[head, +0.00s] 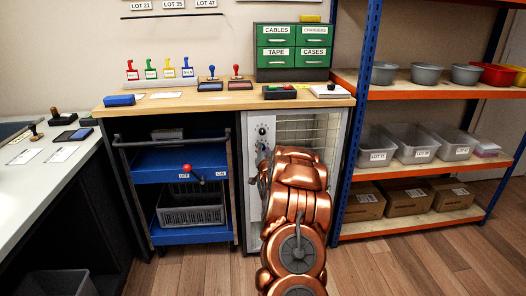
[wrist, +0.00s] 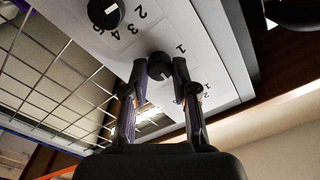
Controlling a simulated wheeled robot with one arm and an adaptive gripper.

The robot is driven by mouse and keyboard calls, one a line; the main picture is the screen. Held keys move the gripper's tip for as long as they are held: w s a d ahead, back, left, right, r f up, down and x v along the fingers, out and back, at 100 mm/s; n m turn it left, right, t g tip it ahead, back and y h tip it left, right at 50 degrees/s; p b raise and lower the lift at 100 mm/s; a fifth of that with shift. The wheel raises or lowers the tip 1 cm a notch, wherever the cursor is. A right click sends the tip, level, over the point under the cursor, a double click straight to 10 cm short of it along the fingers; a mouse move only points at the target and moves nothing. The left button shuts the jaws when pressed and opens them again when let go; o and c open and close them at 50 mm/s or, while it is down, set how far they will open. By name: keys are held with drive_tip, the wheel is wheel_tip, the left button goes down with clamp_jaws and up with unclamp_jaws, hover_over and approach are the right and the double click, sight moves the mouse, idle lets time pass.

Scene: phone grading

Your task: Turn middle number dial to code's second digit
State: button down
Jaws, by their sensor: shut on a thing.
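A pale control panel (head: 263,128) with black dials is on the left of the cage cabinet's front under the wooden bench. In the wrist view my gripper (wrist: 160,71) has its two fingers on either side of a small black dial (wrist: 159,64) and is shut on it. The digits 1 and 2 are printed to its right. Another black dial (wrist: 105,12) with a white pointer mark is at upper left, with 2, 3, 4 and 5 printed beside it. In the head view my copper arm hides the gripper and the lower panel. I cannot read any code.
The wire cage front (wrist: 52,75) is left of the panel in the wrist view. A blue cart (head: 160,170) with a red-knobbed lever stands left of the cabinet. An orange and blue shelf rack (head: 362,110) stands close on the right. Bare wooden floor lies in front.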

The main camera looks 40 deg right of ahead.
drive_tip(key=c, duration=0.9)
unclamp_jaws()
drive_tip(key=shift+s, duration=0.1)
drive_tip(key=shift+v, duration=5.9)
